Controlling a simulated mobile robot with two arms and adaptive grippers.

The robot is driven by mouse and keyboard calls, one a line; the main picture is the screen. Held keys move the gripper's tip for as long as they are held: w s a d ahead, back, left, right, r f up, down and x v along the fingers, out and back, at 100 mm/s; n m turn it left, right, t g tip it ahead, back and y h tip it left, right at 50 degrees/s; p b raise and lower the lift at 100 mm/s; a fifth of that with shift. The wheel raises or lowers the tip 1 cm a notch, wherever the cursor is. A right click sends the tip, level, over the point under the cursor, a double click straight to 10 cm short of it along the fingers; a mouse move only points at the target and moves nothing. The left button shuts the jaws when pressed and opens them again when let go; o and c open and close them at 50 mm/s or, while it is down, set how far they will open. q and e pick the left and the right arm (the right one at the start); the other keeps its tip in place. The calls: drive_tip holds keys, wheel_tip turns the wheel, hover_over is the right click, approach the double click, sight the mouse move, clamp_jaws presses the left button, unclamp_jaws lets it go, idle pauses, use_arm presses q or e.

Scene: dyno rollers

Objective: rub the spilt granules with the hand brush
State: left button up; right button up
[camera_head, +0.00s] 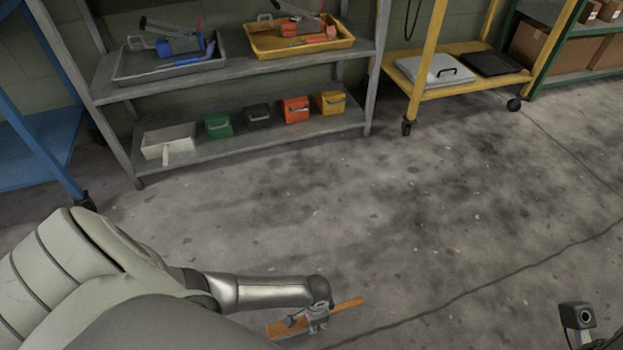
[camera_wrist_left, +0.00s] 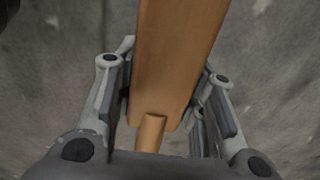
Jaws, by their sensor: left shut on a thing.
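My left gripper (camera_head: 318,318) is shut on the hand brush (camera_head: 347,304), a long orange-brown wooden piece held above the concrete floor. The brush sticks out on both sides of the fingers. In the left wrist view the broad wooden block of the brush (camera_wrist_left: 178,60) runs up out of the picture, with a thin round handle at its lower end between the fingers of the left gripper (camera_wrist_left: 165,100). No bristles show. I cannot pick out the spilt granules from the pale specks and dark stains on the floor.
A grey shelf (camera_head: 245,68) at the back holds trays of tools, a white dustpan (camera_head: 168,141) and several coloured boxes. A yellow cart (camera_head: 455,85) stands at the back right, a blue frame (camera_head: 40,145) at the left. The middle floor (camera_head: 400,200) is clear.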

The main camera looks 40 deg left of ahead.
use_arm(q)
wheel_tip(320, 180, up, 3)
drive_tip(key=shift+f+p, duration=0.2)
drive_tip(key=shift+p, duration=0.85)
drive_tip(key=shift+w, duration=0.1)
